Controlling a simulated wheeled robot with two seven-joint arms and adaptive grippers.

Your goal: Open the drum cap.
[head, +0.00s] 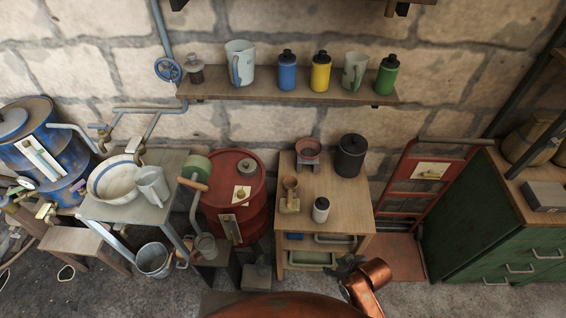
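A red drum (217,188) stands on the floor left of the wooden bench. A small round grey cap (247,166) sits on the right part of its top, and I cannot tell how tight it is. A blue drum (40,130) at the far left also has a round grey lid-like piece (12,122) on it. My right gripper (347,265) is small and dark at the bottom, in front of the bench and well away from the drum. I cannot make out its fingers. My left gripper is not in view.
The wooden bench (335,205) holds a dark canister, a white bottle and a small brass piece. A table with a basin and jug, a green roll with a handle (196,170) and a bucket (155,260) stand left. A shelf (290,92) with bottles and jugs hangs above the drum.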

